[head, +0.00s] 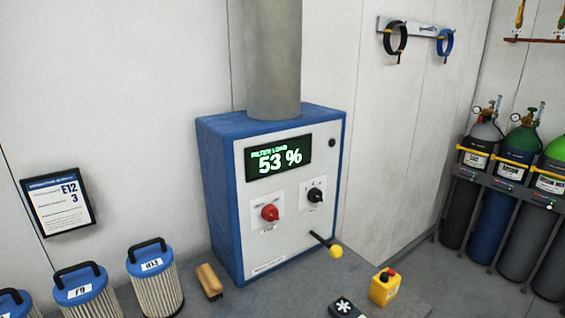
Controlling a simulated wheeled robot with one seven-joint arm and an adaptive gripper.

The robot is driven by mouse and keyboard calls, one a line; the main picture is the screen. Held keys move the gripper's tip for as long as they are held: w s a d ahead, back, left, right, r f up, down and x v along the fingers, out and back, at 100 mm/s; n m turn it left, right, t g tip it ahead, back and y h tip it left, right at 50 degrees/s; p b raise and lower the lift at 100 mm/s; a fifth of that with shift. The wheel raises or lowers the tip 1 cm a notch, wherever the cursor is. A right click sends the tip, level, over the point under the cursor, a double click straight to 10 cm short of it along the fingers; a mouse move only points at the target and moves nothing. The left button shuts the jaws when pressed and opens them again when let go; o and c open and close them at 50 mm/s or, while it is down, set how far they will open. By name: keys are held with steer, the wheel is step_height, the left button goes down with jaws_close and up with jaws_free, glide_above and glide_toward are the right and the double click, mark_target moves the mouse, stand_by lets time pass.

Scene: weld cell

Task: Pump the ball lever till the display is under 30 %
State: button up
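The filter unit (226,205) is a blue cabinet with a light grey front panel, standing against the wall. Its display (278,158) reads "FILTER LOAD 53 %" in green. The ball lever (328,246) sticks out from the lower right of the panel, a dark rod with a yellow ball (336,251) at its end, pointing down to the right. Above it on the panel are a red knob (270,212) and a black knob (315,195). My gripper is not in view.
Several filter cartridges (157,287) stand at the left, with a wooden-backed brush (209,281) beside the cabinet. A yellow box (384,287) with a red button and a dark item (346,308) lie right of and below the lever. Gas cylinders (510,211) stand far right.

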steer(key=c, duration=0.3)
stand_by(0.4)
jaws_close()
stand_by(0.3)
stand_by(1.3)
